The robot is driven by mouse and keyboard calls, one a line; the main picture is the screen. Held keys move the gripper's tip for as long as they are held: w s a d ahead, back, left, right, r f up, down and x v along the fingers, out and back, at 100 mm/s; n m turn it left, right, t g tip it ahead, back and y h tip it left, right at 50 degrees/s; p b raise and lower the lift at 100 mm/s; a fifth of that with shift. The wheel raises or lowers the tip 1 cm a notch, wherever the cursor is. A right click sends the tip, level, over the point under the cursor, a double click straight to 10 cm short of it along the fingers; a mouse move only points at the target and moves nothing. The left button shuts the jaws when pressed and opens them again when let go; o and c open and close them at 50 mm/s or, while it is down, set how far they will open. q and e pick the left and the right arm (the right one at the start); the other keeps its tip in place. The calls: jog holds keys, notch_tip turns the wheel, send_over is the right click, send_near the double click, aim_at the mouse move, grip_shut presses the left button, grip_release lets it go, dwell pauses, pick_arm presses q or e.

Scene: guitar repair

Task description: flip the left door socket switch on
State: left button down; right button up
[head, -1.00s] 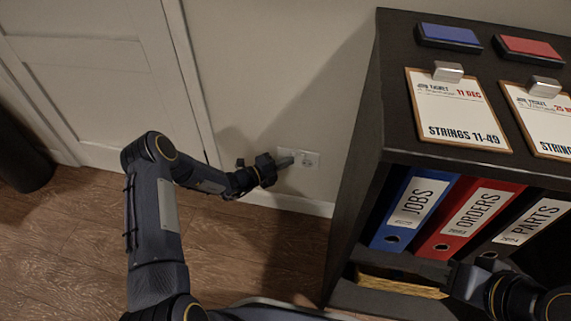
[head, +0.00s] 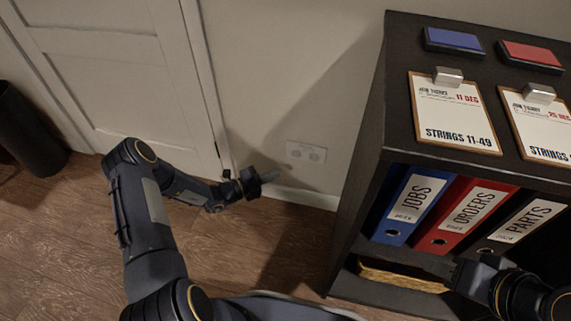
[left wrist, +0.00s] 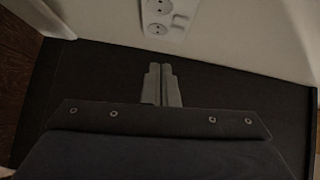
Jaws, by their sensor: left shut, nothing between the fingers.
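A white double wall socket (head: 306,152) is on the wall between the door and the dark shelf, low above the baseboard. It also shows in the left wrist view (left wrist: 168,16) at the top edge, partly cut off, with round outlets and a small switch part beside them. Its switch position is too small to tell. My left gripper (head: 270,176) is shut and empty, below and to the left of the socket, apart from it. Its closed fingers (left wrist: 161,84) show in the left wrist view. My right gripper (head: 460,275) is at the lower right before the shelf; its fingers are unclear.
The dark shelf (head: 357,150) stands right of the socket, with blue (head: 410,205), red (head: 465,218) and black (head: 520,225) binders. Clipboards and ink pads lie on top. A white door (head: 110,70) and a dark bin (head: 28,130) are at left. Wooden floor (head: 250,245) is clear.

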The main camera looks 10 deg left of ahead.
pick_arm(q)
jog(key=shift+f+v, duration=0.25)
jog(key=shift+v, duration=1)
jog(key=s+d+r+m+g, duration=0.2)
jog(key=s+r+m+g, duration=0.25)
jog(key=r+m, duration=0.7)
jog(key=s+d+r+m+g, duration=0.2)
jog(key=s+r+m+g, duration=0.25)
jog(key=r+m, duration=0.7)
jog(key=s+a+r+m+t+y, duration=0.1)
jog(key=s+r+m+y, duration=0.3)
jog(key=s+m, duration=0.65)
jog(key=s+a+r+m+t+y, duration=0.2)
jog(key=s+r+m+y, duration=0.2)
jog(key=s+m, duration=0.7)
notch_tip(320, 180, up, 33)
jog(key=p, duration=3.3)
jog(key=shift+s+p, duration=0.3)
jog(key=shift+s, duration=0.2)
